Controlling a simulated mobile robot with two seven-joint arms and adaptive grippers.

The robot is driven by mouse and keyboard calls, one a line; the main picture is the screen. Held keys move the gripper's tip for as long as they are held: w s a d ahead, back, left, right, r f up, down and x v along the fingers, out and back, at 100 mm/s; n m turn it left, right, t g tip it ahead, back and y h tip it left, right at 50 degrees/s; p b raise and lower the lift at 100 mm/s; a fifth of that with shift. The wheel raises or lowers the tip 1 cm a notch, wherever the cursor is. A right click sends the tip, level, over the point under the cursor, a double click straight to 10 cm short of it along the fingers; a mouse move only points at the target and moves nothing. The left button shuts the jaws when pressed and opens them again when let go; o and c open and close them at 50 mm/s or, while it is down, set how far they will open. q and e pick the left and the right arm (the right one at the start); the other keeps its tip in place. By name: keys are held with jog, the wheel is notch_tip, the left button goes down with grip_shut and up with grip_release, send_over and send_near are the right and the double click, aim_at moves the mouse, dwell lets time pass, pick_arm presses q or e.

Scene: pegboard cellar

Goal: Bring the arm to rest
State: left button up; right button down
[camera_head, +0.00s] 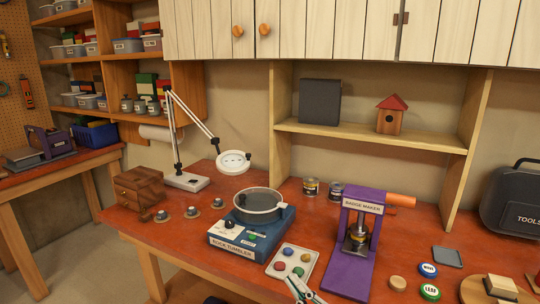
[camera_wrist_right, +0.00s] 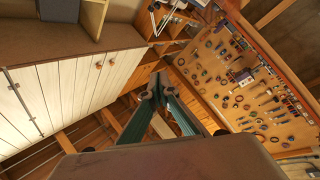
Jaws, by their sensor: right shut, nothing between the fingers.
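My right gripper (camera_head: 298,284) shows at the bottom edge of the head view, low in front of the red workbench (camera_head: 185,235). It is beside the front of a tray with several coloured stones (camera_head: 291,260) and left of the purple badge maker (camera_head: 348,272). In the right wrist view its green fingers (camera_wrist_right: 158,84) come together at the tips, with nothing between them. Most of the right arm is out of the head view. My left gripper is not in view.
A blue rock tumbler (camera_head: 236,245) stands left of the stone tray. Round badges (camera_head: 428,270) and a wooden board (camera_head: 474,291) lie at the right, near a black tool case (camera_head: 512,205). A white lamp (camera_head: 234,161) arches over the back.

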jog(key=s+d+f+m+g+h, duration=0.1)
jog(key=s+d+f+m+h, duration=0.15)
jog(key=f, duration=0.45)
jog(key=s+d+f+m+g+h, duration=0.1)
jog(key=s+d+f+m+h, duration=0.2)
jog(key=f, duration=0.4)
jog(key=s+d+f+m+g+h, duration=0.1)
jog(key=d+f+m+h, duration=0.2)
jog(key=f, duration=0.4)
jog(key=s+d+f+m+g+h, duration=0.1)
jog(key=s+d+f+m+g, duration=0.1)
jog(key=s+d+f, duration=0.2)
jog(key=s+d+f+m+g, duration=0.2)
jog(key=s+d+f, duration=0.2)
jog(key=s+f, duration=0.4)
jog(key=shift+s+f+h, duration=0.35)
jog(key=shift+s+f, duration=0.05)
jog(key=shift+f, duration=0.4)
